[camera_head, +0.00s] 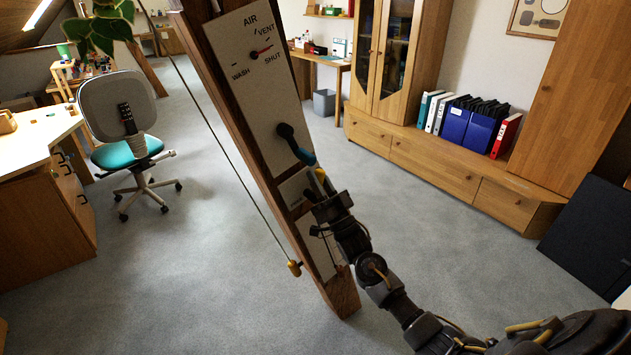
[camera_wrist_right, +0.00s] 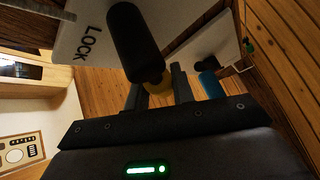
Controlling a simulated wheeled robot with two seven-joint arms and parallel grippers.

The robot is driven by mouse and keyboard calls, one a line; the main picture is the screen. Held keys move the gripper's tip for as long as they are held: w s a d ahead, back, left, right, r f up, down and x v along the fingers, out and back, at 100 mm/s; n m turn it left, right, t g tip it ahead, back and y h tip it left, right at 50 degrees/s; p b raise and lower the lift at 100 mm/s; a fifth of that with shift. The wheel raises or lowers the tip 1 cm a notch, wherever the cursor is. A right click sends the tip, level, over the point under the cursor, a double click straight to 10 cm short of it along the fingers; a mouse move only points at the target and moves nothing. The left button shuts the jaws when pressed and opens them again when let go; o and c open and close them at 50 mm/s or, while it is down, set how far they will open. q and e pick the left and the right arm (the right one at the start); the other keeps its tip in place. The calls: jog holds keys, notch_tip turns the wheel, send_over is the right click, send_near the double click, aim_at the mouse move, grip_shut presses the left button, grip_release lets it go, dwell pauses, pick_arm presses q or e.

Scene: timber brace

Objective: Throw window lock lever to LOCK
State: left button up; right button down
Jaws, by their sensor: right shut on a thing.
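My right gripper (camera_head: 322,192) is at the lower plate (camera_head: 295,187) on the slanted timber brace (camera_head: 228,95). A yellow grip (camera_head: 320,173) shows at its fingertips. In the right wrist view the fingers (camera_wrist_right: 160,92) are closed around this yellow grip (camera_wrist_right: 158,87), apparently the lock lever's. A thick black cylinder (camera_wrist_right: 135,45) partly covers it there. The word LOCK is printed on the white plate (camera_wrist_right: 88,38) beside the cylinder. The lever's exact angle is hard to tell. My left gripper is not in view.
Just above is a black lever (camera_head: 288,135) with a blue grip (camera_head: 304,156), close to my gripper. Higher up is the AIR dial (camera_head: 258,52).

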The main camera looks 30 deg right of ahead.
jog(key=shift+d+f+m+h, duration=0.1)
jog(key=shift+d+m+h, duration=0.1)
jog(key=shift+m+h, duration=0.8)
jog(key=shift+m, duration=0.3)
jog(key=shift+d, duration=0.1)
jog(key=c, duration=1.2)
grip_release()
